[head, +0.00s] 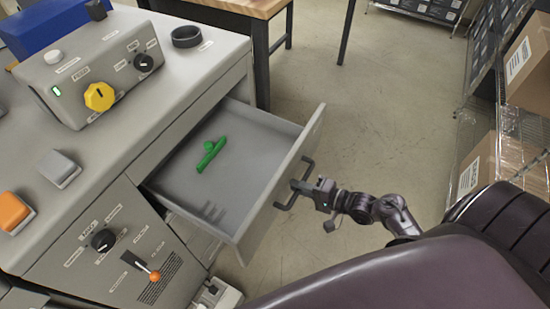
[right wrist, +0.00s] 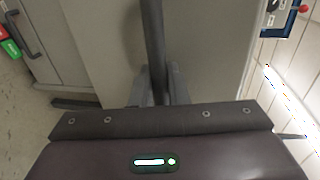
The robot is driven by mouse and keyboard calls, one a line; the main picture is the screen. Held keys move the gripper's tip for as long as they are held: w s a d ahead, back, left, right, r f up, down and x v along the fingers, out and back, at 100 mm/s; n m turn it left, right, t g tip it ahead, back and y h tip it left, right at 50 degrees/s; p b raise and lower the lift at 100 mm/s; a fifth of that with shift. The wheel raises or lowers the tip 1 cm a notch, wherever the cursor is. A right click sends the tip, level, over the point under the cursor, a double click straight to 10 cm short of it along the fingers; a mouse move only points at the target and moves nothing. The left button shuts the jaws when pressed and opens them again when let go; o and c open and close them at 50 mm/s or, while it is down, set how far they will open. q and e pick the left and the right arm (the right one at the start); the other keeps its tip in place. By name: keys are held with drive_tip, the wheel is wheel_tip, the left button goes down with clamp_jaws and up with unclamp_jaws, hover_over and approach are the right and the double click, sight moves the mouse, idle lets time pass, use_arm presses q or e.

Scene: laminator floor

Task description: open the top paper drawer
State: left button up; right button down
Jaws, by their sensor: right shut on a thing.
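The top paper drawer (head: 245,160) is pulled well out of the grey machine in the head view. A green object (head: 213,152) lies inside on its floor. My right gripper (head: 308,187) is at the drawer's front, shut on the dark bar handle (head: 291,186). In the right wrist view the handle (right wrist: 153,45) runs up from between the fingers (right wrist: 154,88), in front of the grey drawer front. My left gripper is not in view.
The machine top carries a control box with a yellow knob (head: 99,96) and a black round dish (head: 186,37). Shelves with cardboard boxes (head: 480,160) stand at the right. A wooden table (head: 235,5) is at the back. The floor (head: 365,110) between is clear.

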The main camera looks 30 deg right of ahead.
drive_tip(key=shift+f+p+v, duration=0.25)
drive_tip(key=shift+p+v, duration=0.05)
drive_tip(key=shift+v, duration=0.85)
drive_tip(key=shift+f+p+v, duration=0.2)
drive_tip(key=shift+p+v, duration=0.05)
drive_tip(key=shift+v, duration=0.85)
drive_tip(key=c, duration=1.5)
unclamp_jaws()
drive_tip(key=b+v, duration=0.1)
drive_tip(key=v, duration=0.7)
